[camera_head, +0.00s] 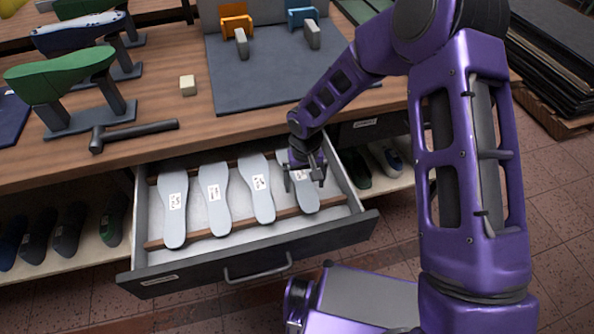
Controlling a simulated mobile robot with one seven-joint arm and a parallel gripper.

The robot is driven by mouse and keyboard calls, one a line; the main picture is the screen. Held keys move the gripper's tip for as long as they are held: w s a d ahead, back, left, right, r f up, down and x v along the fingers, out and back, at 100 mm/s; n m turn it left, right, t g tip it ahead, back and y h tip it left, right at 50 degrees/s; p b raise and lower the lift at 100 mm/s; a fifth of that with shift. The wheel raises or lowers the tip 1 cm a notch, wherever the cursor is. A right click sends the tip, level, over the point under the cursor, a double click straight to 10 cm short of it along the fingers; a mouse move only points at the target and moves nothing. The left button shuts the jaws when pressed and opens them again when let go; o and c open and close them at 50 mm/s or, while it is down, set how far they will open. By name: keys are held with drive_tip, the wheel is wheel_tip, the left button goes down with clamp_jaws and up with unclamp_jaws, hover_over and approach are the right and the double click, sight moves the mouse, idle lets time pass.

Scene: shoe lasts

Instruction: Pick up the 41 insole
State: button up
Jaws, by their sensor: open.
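Several grey insoles lie side by side in an open drawer (256,256), each with a small white label. From left to right they are a first insole (172,225), a second insole (215,209), a third insole (261,204) and a rightmost insole (307,200). The label numbers are too small to read, so I cannot tell which is the 41. My gripper (303,184) is open, pointing down over the rightmost insole, with its fingers to either side of it. It hides that insole's upper part. I cannot tell if they touch.
The workbench (160,90) above holds a hammer (135,131), green last (60,75), pale block (187,84) and dark mat (270,88) with orange (234,20) and blue (302,17) holders. Shoe lasts stand on shelves on both sides.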

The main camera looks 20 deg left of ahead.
drive_tip(key=shift+c, duration=0.2)
drive_tip(key=c, duration=1.4)
drive_tip(key=shift+o, duration=0.2)
drive_tip(key=shift+r, duration=0.1)
